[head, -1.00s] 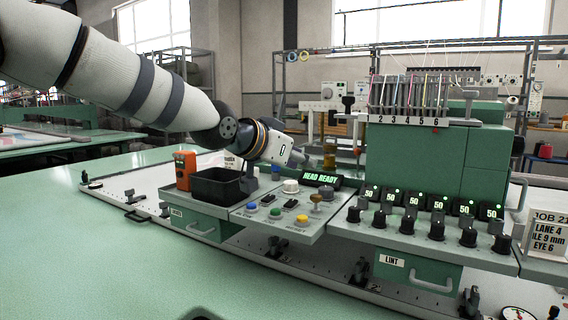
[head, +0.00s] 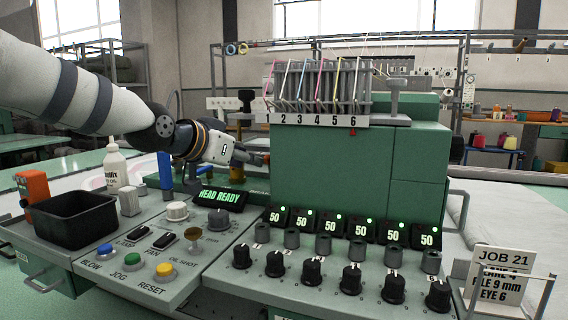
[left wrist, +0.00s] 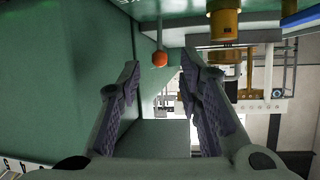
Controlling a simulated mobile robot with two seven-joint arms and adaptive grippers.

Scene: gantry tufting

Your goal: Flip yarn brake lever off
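A thin lever with an orange ball knob (left wrist: 160,59), likely the yarn brake lever, shows in the left wrist view beside the green machine housing (left wrist: 55,70). My left gripper (left wrist: 160,75) is open, its two fingers spread with the knob seen between and beyond the tips. I cannot tell whether they touch it. In the head view my left gripper (head: 255,156) reaches in behind the control panel, at the left side of the green machine head (head: 345,175). The lever is not clearly visible there. My right gripper is in neither view.
A brass cylinder (left wrist: 225,22) stands close to the knob. The control panel in front holds a black bin (head: 75,218), a white bottle (head: 116,168), buttons, a lit HEAD READY display (head: 221,199) and several black knobs. A JOB 21 card (head: 500,275) stands at right.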

